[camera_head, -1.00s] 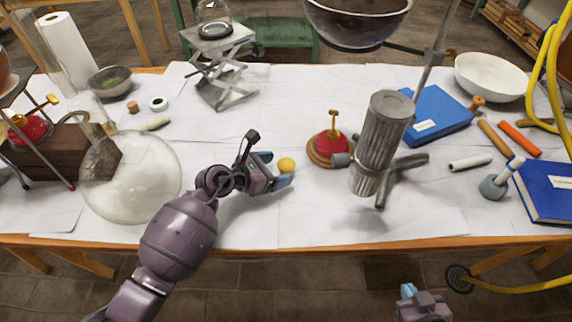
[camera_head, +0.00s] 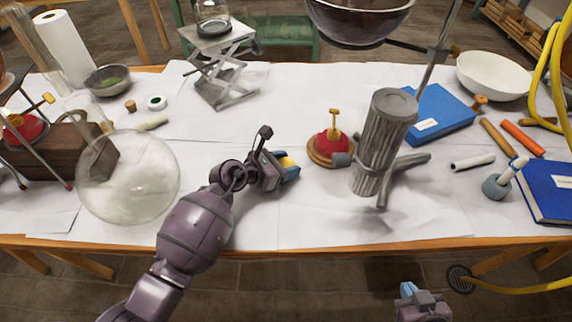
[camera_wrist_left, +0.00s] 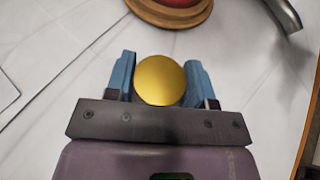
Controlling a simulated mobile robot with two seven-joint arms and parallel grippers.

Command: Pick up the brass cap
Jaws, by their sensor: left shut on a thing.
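The brass cap (camera_wrist_left: 160,80) is a round, gold-coloured disc between the two blue fingers of my left gripper (camera_wrist_left: 160,82) in the left wrist view. In the head view the brass cap (camera_head: 287,162) shows partly, with the fingers of my left gripper (camera_head: 287,170) hiding the rest. My left gripper is shut on the cap, low over the white paper on the table. My right gripper (camera_head: 408,292) shows at the bottom of the head view, off the table's front edge; its fingers are too hidden to tell their state.
A red burner on a round wooden base (camera_head: 328,150) stands just right of my left gripper. A ribbed metal cylinder (camera_head: 380,145) on a stand is further right. A round glass flask (camera_head: 128,178) is at the left. The paper in front of the gripper is clear.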

